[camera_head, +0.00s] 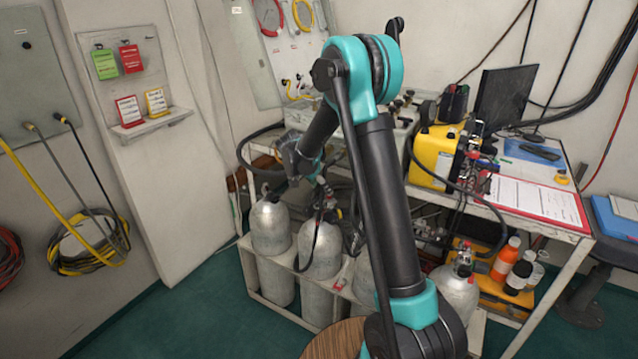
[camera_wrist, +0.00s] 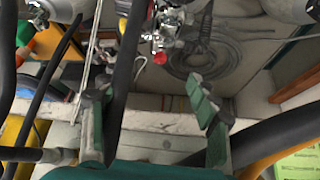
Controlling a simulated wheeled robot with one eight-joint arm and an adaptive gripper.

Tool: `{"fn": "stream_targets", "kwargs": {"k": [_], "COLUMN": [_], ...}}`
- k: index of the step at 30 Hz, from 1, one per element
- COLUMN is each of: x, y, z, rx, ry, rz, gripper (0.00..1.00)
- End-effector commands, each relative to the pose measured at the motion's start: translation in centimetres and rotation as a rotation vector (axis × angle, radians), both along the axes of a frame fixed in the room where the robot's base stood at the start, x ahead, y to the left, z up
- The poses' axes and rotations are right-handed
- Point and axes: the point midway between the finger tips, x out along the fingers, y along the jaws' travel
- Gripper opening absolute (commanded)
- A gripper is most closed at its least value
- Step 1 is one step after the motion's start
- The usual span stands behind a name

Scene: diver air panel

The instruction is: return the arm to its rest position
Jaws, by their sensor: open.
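My arm (camera_head: 388,190) rises through the middle of the head view, bends at a teal joint near the top and reaches down and away toward the cylinders and the bench. Its far end is above the silver cylinders; the fingers are too small to make out there. In the wrist view my gripper (camera_wrist: 147,88) has its two green and grey fingers spread apart. I see nothing held between them. A black hose (camera_wrist: 126,80) crosses the picture between the fingers; I cannot tell whether it touches one.
Silver cylinders (camera_head: 270,226) stand in a rack below my arm's end. The bench holds a yellow case (camera_head: 432,157), a monitor (camera_head: 503,97) and a red clipboard (camera_head: 535,200). Bottles (camera_head: 506,258) stand below right. Hoses hang near the arm. The green floor (camera_head: 190,310) at left is clear.

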Motion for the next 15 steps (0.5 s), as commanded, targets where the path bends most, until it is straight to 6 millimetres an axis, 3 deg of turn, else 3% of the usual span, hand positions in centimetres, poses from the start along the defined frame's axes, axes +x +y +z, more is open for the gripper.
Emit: {"fn": "stream_targets", "kwargs": {"k": [5, 8, 15], "x": [-2.1, -4.9, -13.4], "y": [-1.4, -3.0, -6.5], "z": [1.0, 2.1, 3.9], "rx": [0.009, 0.022, 0.058], "ry": [0.029, 0.066, 0.148], "rz": [0.046, 0.113, 0.318], "gripper": [0.61, 0.61, 0.61]}}
